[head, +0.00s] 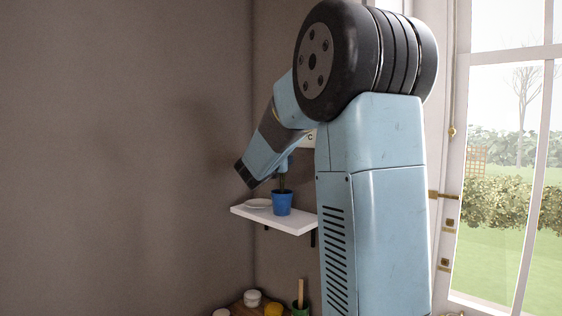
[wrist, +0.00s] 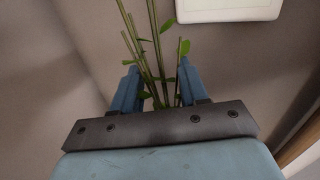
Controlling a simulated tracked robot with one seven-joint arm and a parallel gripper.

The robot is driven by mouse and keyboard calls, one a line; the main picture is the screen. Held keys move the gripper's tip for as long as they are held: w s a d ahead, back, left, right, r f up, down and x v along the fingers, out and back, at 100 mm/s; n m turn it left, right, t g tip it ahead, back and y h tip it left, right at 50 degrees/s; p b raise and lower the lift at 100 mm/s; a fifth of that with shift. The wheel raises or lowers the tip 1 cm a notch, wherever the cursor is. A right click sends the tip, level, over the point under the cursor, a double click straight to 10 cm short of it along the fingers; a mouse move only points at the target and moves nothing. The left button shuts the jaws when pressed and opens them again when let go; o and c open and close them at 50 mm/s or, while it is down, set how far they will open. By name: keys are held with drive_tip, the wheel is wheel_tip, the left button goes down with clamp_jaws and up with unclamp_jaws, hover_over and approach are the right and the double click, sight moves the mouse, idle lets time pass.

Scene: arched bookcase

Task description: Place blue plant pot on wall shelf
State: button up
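The blue plant pot (head: 282,203) stands upright on the white wall shelf (head: 291,223), near its middle, in the head view. Its green stems rise from it and also show in the wrist view (wrist: 157,45). My gripper (head: 283,170) is above the pot at the stems. In the wrist view, the two blue fingers of my gripper (wrist: 158,82) are apart, with several stems between them. The fingers do not appear closed tight on the stems. The pot itself is hidden in the wrist view.
A white dish (head: 258,203) lies on the shelf left of the pot. A white panel (wrist: 228,8) is on the wall behind. Below, a surface holds a white jar (head: 252,298), a yellow item (head: 273,309) and a green pot (head: 300,309). A window (head: 510,160) is at right.

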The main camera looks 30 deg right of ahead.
drive_tip(key=o, duration=0.4)
drive_tip(key=shift+c, duration=0.2)
drive_tip(key=shift+s, duration=0.1)
drive_tip(key=v, duration=1.2)
drive_tip(key=s+f+m+g+y, duration=0.25)
drive_tip(key=s+f+m, duration=0.25)
drive_tip(key=s+m, duration=0.35)
drive_tip(key=s+f+m+g+y, duration=0.2)
drive_tip(key=s+f+m+g, duration=0.2)
drive_tip(key=s+m, duration=0.45)
drive_tip(key=s+a+f+m+y, duration=0.6)
drive_tip(key=s+a+m+y, duration=0.3)
drive_tip(key=s+a, duration=0.2)
drive_tip(key=shift+s+a+m, duration=0.35)
drive_tip(key=shift+s+m, duration=0.05)
drive_tip(key=shift+s, duration=0.4)
